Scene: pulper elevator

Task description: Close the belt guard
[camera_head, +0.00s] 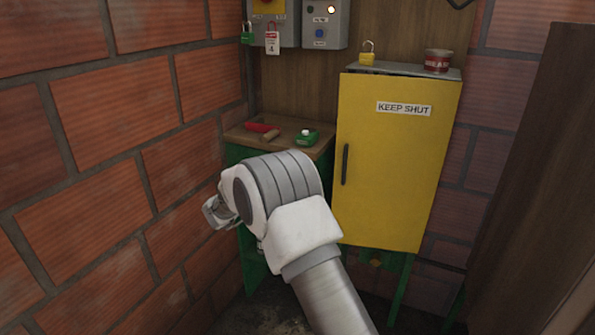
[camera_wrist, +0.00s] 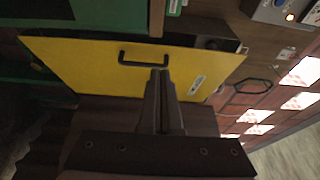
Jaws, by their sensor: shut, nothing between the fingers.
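The belt guard (camera_head: 395,170) is a yellow panel labelled KEEP SHUT, with a dark bar handle (camera_head: 345,164) near its left edge. Contact cannot be told. In the head view my wrist hides the fingers mostly.
A yellow padlock (camera_head: 367,57) and a red-and-white tin (camera_head: 438,61) stand on the housing top. A wooden bench (camera_head: 240,134) to the left holds a red-handled tool (camera_head: 262,129) and a green object (camera_head: 307,138). Brick wall is close on the left; a brown board (camera_head: 535,180) stands right.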

